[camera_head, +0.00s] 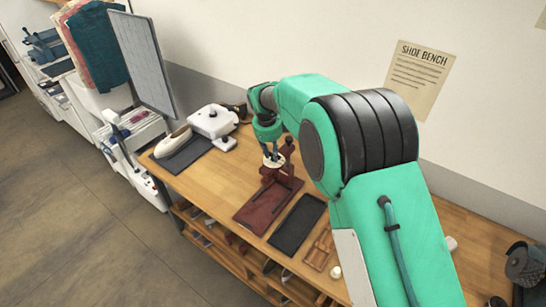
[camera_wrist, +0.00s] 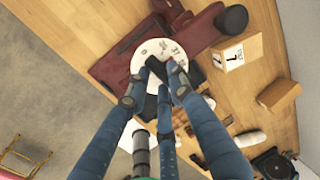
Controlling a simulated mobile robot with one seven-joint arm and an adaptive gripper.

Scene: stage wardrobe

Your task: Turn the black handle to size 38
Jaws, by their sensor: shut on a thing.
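A dark red device (camera_head: 268,205) lies on the wooden bench and carries a round white dial (camera_wrist: 152,48) with small dark numbers around its rim. In the wrist view the black handle (camera_wrist: 157,69) lies across the dial, between my fingertips. My gripper (camera_wrist: 157,75) is shut on this handle, and its fingers hide part of the dial. In the head view my gripper (camera_head: 271,154) points down onto the dial from above. The numbers are too small to read surely, so I cannot tell which size the handle points to.
A black mat (camera_head: 297,224) and a small wooden tray (camera_head: 319,250) lie right of the device. A white machine (camera_head: 213,122) and an iron (camera_head: 173,140) stand to the left. The wrist view shows a labelled block (camera_wrist: 236,53) and a black cylinder (camera_wrist: 232,18) close to the dial.

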